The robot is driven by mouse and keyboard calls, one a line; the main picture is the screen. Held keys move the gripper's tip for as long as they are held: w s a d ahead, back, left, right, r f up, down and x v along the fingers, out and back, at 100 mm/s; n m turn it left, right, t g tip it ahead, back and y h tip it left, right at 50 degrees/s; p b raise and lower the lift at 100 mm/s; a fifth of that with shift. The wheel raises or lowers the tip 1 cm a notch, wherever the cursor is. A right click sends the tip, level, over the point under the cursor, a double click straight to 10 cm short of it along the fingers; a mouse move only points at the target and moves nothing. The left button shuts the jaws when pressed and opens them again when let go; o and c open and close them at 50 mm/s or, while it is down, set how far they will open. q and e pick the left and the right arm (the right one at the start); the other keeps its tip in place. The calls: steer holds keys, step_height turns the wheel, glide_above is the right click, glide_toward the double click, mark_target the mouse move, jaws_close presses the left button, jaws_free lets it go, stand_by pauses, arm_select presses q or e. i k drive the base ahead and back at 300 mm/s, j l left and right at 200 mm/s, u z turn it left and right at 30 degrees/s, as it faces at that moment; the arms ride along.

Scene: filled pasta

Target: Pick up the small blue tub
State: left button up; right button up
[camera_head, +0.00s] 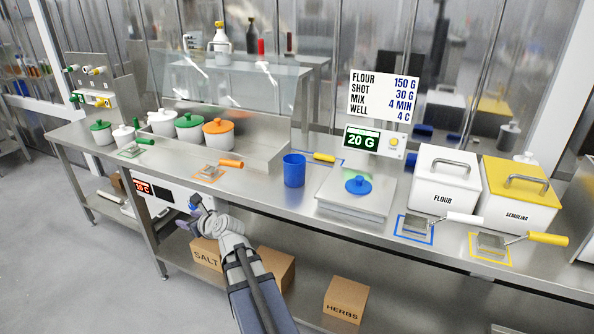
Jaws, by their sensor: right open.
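The small blue tub (294,171) stands upright on the steel counter (262,182), just left of the scale. It looks like a plain blue cylinder with an open top. My right gripper (197,204) is in front of the counter's front edge, to the left of the tub and apart from it. It is open and small in the picture, and I see nothing between its fingers. My left gripper is not in view.
A scale (345,200) with a blue knobbed piece (358,185) on it stands right of the tub. A yellow-handled scoop (322,157) lies behind. Flour (440,190) and semolina (515,205) bins stand farther right. White pots with green and orange lids (218,139) stand left.

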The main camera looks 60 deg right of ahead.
mark_target(294, 171)
steer(key=i+z, duration=0.4)
steer(key=i+j+z, duration=0.15)
steer(key=z, duration=0.25)
steer(key=i+j+z, duration=0.25)
steer(key=z, duration=0.15)
steer(key=i+j+z, duration=0.45)
steer(key=k+l, duration=0.1)
